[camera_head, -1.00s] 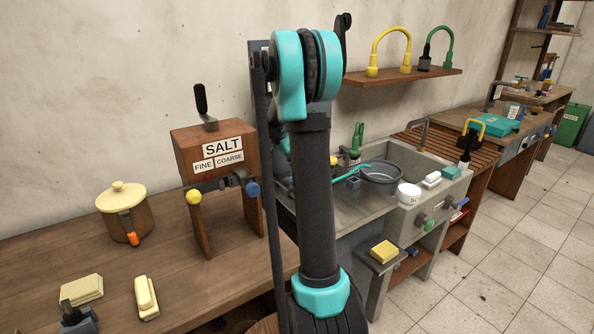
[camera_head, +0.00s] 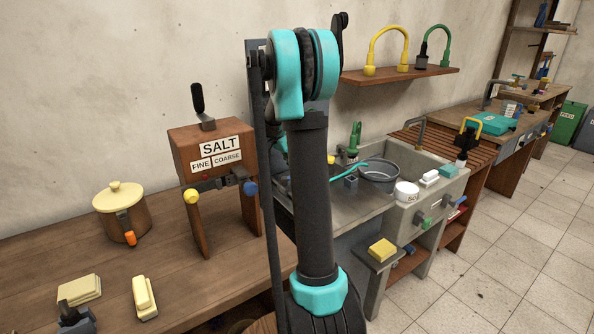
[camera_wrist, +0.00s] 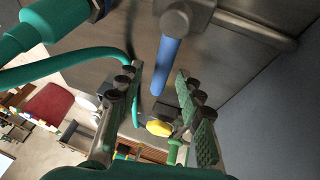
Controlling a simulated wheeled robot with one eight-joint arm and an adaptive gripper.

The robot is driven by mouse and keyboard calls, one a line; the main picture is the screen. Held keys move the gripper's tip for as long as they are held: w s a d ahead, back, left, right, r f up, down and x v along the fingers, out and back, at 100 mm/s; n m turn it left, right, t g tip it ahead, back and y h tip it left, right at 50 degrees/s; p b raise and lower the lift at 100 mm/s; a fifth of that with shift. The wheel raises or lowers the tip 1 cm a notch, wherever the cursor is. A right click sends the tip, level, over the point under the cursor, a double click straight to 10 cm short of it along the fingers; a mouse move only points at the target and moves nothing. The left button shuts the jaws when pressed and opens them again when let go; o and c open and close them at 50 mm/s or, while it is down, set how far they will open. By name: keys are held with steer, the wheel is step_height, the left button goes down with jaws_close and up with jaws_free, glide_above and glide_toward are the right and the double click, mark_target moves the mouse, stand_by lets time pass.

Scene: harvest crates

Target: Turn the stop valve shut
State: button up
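In the wrist view a blue lever (camera_wrist: 167,68) hangs from a round grey boss (camera_wrist: 187,17) on a grey pipe; it looks like the stop valve's handle, though no label shows. My gripper (camera_wrist: 158,88) is open, with one green-padded finger on each side of the lever's lower end in the picture. A gap shows on both sides, and nothing is held. I cannot tell how deep the lever sits between the fingers. In the head view my arm hides the gripper and this lever.
A teal hose (camera_wrist: 60,65) with a green fitting (camera_wrist: 45,25) runs close by on the left. A yellow knob (camera_wrist: 158,128) shows beyond the fingers. The sink (camera_head: 425,190) stands right of my arm, and the salt dispenser (camera_head: 212,150) stands left on the wooden counter (camera_head: 90,245).

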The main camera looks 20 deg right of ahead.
steer(key=v, duration=1.2)
stand_by(0.3)
